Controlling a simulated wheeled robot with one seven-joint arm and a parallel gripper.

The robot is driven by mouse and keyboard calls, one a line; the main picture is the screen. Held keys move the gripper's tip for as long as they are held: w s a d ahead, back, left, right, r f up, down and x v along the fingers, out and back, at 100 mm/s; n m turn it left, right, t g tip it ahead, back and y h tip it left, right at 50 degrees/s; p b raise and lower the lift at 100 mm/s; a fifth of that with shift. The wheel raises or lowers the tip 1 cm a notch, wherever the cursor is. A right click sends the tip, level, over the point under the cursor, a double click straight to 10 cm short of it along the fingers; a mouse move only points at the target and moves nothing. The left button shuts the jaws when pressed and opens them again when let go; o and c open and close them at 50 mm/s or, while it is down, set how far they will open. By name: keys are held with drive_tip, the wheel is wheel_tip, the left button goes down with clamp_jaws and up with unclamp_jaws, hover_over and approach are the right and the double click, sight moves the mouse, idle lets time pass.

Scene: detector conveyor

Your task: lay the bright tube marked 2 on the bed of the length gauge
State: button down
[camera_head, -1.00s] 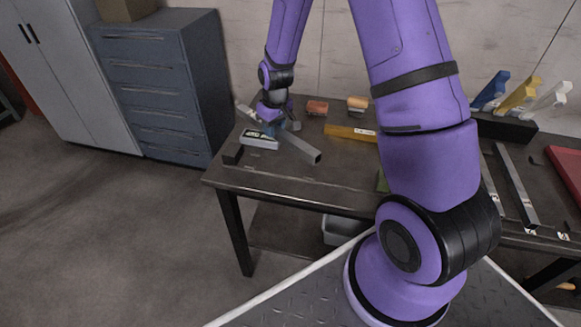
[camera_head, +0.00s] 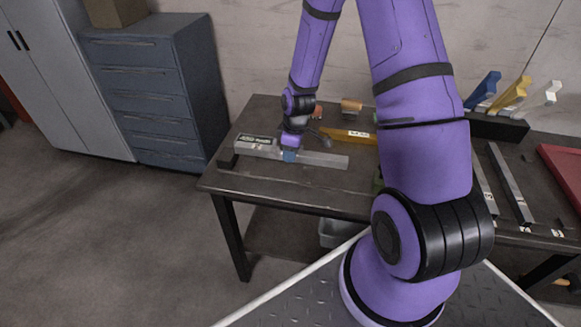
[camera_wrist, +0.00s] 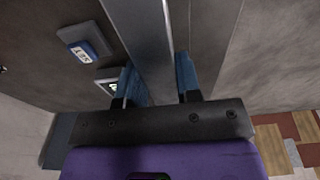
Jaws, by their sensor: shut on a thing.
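My gripper (camera_head: 290,156) is shut on a bright square metal tube (camera_head: 325,160) over the left part of the bench. The tube runs nearly left to right and sticks out on both sides of the fingers. In the wrist view the tube (camera_wrist: 150,35) passes between the blue fingertips (camera_wrist: 160,85). No mark 2 is readable on it. The length gauge shows a grey display box (camera_head: 258,140) behind the tube's left part and a black end block (camera_head: 228,159) near its left end. The tube hides most of the bed; I cannot tell whether it touches the bed.
Long metal bars (camera_head: 511,182), a rack of coloured hooks (camera_head: 508,95) and a red tray (camera_head: 567,170) are at the right. The bench front strip (camera_head: 285,192) is clear.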

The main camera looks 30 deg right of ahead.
sight(290, 172)
drive_tip(key=shift+f, duration=3)
drive_tip(key=shift+f, duration=0.15)
drive_tip(key=c, duration=0.8)
unclamp_jaws()
